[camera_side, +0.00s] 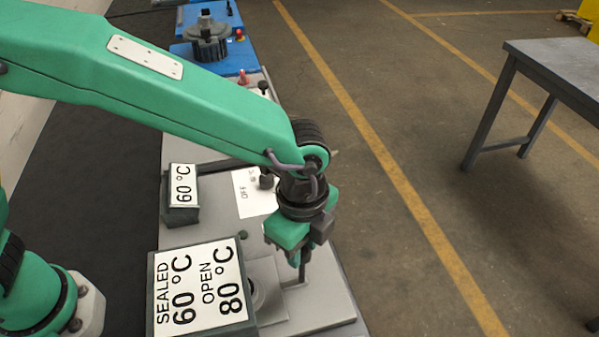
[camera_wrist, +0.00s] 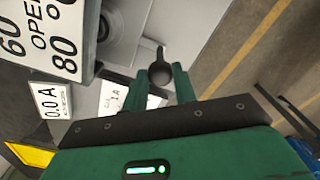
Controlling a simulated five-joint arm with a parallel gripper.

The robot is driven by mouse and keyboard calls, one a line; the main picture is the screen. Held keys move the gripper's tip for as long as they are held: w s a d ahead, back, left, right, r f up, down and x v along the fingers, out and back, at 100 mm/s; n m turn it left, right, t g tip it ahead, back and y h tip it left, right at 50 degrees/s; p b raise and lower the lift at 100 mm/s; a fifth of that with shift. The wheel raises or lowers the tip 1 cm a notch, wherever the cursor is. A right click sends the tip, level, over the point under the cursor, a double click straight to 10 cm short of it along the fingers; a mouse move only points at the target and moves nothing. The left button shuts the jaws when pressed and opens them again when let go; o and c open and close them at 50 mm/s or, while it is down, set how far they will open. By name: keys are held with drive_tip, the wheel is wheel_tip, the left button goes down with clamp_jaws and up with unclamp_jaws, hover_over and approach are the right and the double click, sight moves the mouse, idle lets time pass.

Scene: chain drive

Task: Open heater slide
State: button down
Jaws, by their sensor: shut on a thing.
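My gripper (camera_side: 301,262) points down over the grey heater slide area (camera_side: 317,298) at the front of the bench. In the wrist view my gripper (camera_wrist: 160,74) has its two green fingers closed around a dark round handle (camera_wrist: 158,58) with a thin stem. The handle sits on the light grey surface. In the side view the fingers mostly hide the handle, and I cannot tell how far the slide stands open.
A sign reading "SEALED 60 °C, OPEN 80 °C" (camera_side: 202,289) stands close left of my gripper. A smaller "60 °C" display (camera_side: 182,190) and a white "OFF" label (camera_side: 252,194) are behind. A grey table (camera_side: 562,62) stands apart at right.

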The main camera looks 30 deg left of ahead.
drive_tip(key=w+d, duration=0.4)
drive_tip(key=shift+w+d+r, duration=0.15)
drive_tip(key=shift+w+d, duration=0.05)
drive_tip(key=shift+d, duration=0.1)
drive_tip(key=c, duration=1.1)
unclamp_jaws()
wheel_tip(320, 180, up, 8)
